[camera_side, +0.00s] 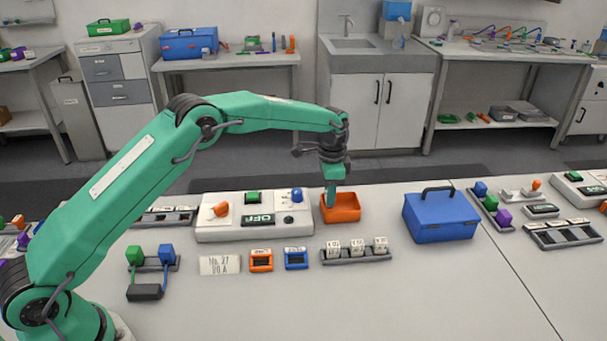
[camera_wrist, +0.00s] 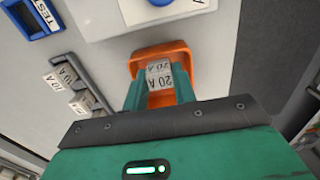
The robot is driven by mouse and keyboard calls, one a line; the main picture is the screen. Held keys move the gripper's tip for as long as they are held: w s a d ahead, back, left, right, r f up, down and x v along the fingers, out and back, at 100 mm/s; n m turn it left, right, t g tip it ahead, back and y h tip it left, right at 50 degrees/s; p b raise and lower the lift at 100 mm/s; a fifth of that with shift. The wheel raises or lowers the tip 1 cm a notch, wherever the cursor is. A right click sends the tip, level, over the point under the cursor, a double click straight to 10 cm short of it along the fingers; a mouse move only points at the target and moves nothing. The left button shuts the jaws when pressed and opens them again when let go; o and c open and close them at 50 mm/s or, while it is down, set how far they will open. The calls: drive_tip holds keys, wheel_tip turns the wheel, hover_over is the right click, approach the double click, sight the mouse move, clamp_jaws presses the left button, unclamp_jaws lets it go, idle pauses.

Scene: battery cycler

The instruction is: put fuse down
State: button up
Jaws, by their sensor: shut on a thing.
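My gripper (camera_wrist: 160,90) is shut on a pale fuse (camera_wrist: 160,78) marked 20 A, seen between the green fingers in the wrist view. The fingers point down into an orange open tray (camera_side: 341,215) in the side view. The tray also shows around the fuse in the wrist view (camera_wrist: 150,53). In the side view the fuse is hidden by the tray wall and the fingers. I cannot tell whether it touches the tray floor.
The white cycler (camera_side: 255,232) with a green OFF display stands left of the tray. A grey rack (camera_side: 345,257) with three pale fuses lies in front. A blue box (camera_side: 440,220) stands right. A label card (camera_side: 219,265) and orange and blue timers lie at front left.

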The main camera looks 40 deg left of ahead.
drive_tip(key=shift+f, duration=0.95)
drive_tip(key=shift+f, duration=0.1)
drive_tip(key=o, duration=1)
wheel_tip(320, 180, up, 12)
drive_tip(key=shift+f, duration=0.2)
drive_tip(key=shift+r, duration=0.35)
